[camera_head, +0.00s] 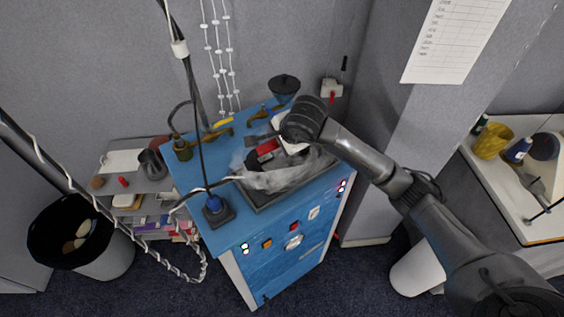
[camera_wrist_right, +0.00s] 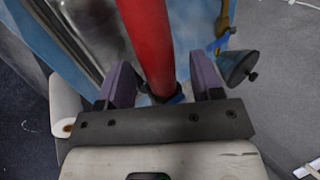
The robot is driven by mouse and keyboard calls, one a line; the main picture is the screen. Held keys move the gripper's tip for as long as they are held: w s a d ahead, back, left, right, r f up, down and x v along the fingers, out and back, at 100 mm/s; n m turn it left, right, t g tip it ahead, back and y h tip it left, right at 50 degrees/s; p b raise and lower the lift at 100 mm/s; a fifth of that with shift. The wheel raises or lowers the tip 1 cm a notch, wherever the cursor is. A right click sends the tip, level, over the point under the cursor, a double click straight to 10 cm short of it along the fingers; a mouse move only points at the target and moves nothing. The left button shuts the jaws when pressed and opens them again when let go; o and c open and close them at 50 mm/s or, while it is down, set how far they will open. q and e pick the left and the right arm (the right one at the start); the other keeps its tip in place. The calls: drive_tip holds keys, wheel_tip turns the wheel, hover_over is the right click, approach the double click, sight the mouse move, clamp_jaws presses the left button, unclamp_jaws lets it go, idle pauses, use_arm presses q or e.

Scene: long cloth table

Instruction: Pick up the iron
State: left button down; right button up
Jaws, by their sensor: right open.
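A red and black object (camera_head: 267,150), which looks like the iron, sits on the blue cabinet on a dark tray with crumpled grey cloth. My right arm reaches over from the right, its wrist above this object and partly hiding it. In the right wrist view, a red bar (camera_wrist_right: 147,30), apparently the iron's handle, runs between the two purple fingers of my right gripper (camera_wrist_right: 163,82). The gripper is open around the bar; contact is unclear. The rest of the iron is hard to make out there. My left gripper is not in view.
The blue cabinet (camera_head: 220,245) also holds a dark funnel-like cup (camera_head: 284,86), a brass-coloured bottle (camera_head: 182,148) and a blue-black stand (camera_head: 217,210) with a cable rising from it. A black bin (camera_head: 72,232) stands left. A grey pillar (camera_head: 395,130) is close on the right.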

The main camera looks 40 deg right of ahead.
drive_tip(key=shift+w+f, duration=0.3)
drive_tip(key=shift+f, duration=0.2)
drive_tip(key=shift+d, duration=0.1)
clamp_jaws()
drive_tip(key=shift+r, duration=0.15)
